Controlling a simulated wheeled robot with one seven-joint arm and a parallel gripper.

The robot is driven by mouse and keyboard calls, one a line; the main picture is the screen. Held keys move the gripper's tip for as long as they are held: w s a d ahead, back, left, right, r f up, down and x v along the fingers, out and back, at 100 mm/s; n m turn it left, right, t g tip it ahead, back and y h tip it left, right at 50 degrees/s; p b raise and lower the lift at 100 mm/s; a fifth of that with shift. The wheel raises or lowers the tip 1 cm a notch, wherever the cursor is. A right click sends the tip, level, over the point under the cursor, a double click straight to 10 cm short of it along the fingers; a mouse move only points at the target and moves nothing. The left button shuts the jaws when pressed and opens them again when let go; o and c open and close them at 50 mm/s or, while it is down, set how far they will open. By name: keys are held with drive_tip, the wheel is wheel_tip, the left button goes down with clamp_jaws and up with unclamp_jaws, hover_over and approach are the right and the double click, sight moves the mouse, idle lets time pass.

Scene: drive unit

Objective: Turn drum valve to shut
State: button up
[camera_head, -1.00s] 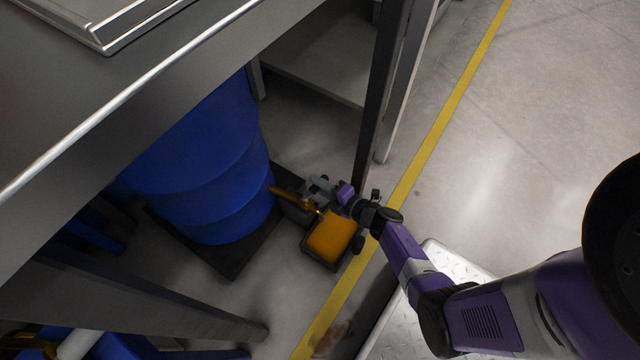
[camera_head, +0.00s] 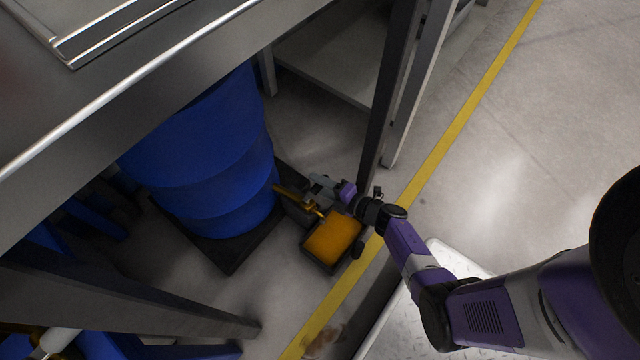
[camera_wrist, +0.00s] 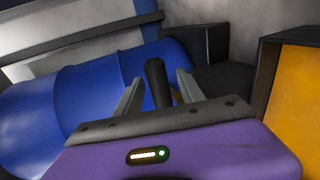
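The blue drum (camera_head: 215,150) lies under the metal table at the left of the head view; it also fills the left of the wrist view (camera_wrist: 85,95). A brass-coloured valve (camera_head: 298,197) sticks out from its right end. My gripper (camera_head: 316,186) is right at the valve. In the wrist view, a dark upright handle (camera_wrist: 157,82) stands between the two grey fingers of my gripper (camera_wrist: 158,92). The fingers are apart, with gaps showing beside the handle. Whether a finger touches it cannot be told.
A dark tray with orange contents (camera_head: 333,240) sits on the floor below the valve and my wrist. A table leg (camera_head: 384,110) stands close behind my gripper. The tabletop (camera_head: 150,75) overhangs the drum. Open floor (camera_head: 540,120) lies right of the yellow line.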

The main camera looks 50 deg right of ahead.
drive_tip(key=p+v, duration=0.3)
drive_tip(key=v, duration=0.5)
drive_tip(key=shift+a, duration=0.1)
idle(0.7)
drive_tip(key=s+a+r+m, duration=0.6)
drive_tip(key=r, duration=0.5)
drive_tip(key=s+a+r+m, duration=0.6)
drive_tip(key=r, duration=0.6)
drive_tip(key=s+a+r+m, duration=0.5)
drive_tip(key=a+r, duration=0.2)
drive_tip(key=r, duration=0.4)
wheel_tip(320, 180, up, 35)
drive_tip(key=p, duration=3.4)
drive_tip(key=shift+s+m, duration=0.25)
drive_tip(key=shift+m, duration=0.15)
drive_tip(key=shift+c, duration=0.3)
